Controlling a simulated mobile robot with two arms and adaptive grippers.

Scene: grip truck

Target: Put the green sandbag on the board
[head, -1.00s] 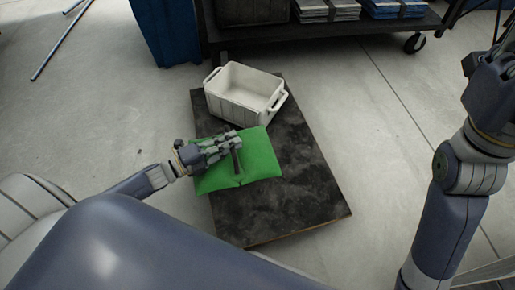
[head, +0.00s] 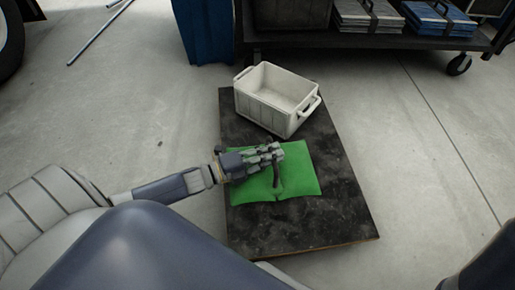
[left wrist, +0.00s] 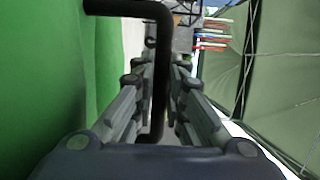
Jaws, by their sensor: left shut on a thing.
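The green sandbag (head: 302,174) is over the dark board (head: 310,228), in front of the white crate. I cannot tell whether it rests on the board or hangs just above it. My left gripper (head: 276,154) is shut on the sandbag's black handle. In the left wrist view the black handle (left wrist: 161,50) runs between the fingers (left wrist: 160,75), and the green side of the sandbag (left wrist: 45,75) fills the left. My right gripper is out of view.
A white crate (head: 262,104) stands on the far part of the board. Behind it are a blue bin (head: 203,30) and a dark wheeled cart (head: 380,42) with strapped stacks. The floor to the right of the board is clear.

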